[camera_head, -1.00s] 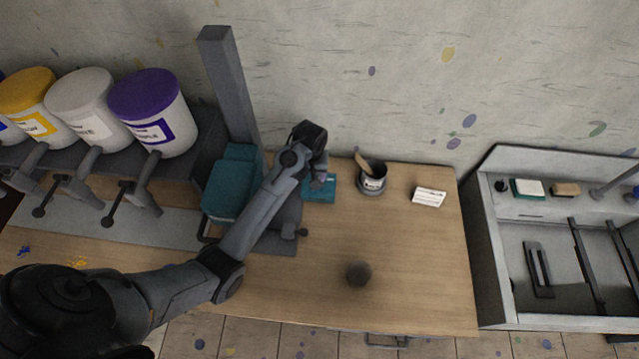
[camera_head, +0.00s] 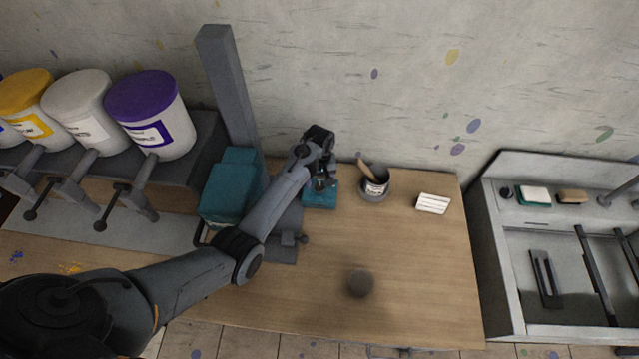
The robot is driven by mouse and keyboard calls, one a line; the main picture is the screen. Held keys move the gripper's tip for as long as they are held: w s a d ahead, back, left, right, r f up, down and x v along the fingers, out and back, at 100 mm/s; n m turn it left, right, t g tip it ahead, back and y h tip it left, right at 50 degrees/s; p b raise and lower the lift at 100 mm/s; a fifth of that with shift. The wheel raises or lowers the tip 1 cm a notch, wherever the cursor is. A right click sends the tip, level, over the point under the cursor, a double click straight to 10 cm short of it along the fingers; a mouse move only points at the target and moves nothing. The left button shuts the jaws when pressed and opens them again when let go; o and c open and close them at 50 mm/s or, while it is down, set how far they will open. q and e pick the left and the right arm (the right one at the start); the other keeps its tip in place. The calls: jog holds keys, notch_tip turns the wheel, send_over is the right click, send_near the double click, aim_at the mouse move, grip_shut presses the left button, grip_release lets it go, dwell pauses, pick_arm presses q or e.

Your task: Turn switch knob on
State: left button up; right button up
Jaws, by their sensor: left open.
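My left gripper (camera_head: 326,182) is open at the end of my left arm, just above a small teal box or pad (camera_head: 320,197) on the wooden table. A teal machine (camera_head: 226,190) with a grey base stands beside a grey upright post, and my left forearm partly hides it. A small dark knob (camera_head: 304,240) sticks out at the right side of the grey base. I cannot tell which part is the switch knob; it may be hidden by the arm or gripper. My right gripper is not in view.
A dark cup with a wooden-handled tool (camera_head: 376,186) and a white card (camera_head: 433,204) stand on the table (camera_head: 420,270). A dark round blur (camera_head: 360,283) shows near the front. Paint buckets (camera_head: 152,115) line the left; a grey sink (camera_head: 520,235) is at the right.

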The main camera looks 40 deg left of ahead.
aim_at(320, 189)
pick_arm(q)
jog(key=shift+f, duration=1.2)
jog(key=c, duration=1.1)
jog(key=shift+o, duration=0.2)
jog(key=shift+r+m+p, duration=0.2)
jog(key=shift+m+p, duration=1)
jog(key=shift+m, duration=0.1)
jog(key=m+p, duration=0.1)
jog(key=m, duration=0.1)
jog(key=shift+m+p, duration=0.3)
jog(key=shift+m, duration=0.1)
jog(key=m+p, duration=0.1)
jog(key=m, duration=0.2)
jog(key=shift+f, duration=0.1)
jog(key=shift+m+p, duration=0.5)
jog(key=shift+m, duration=1.3)
jog(key=shift+f, duration=0.1)
jog(key=o, duration=1.1)
jog(key=shift+c, duration=0.2)
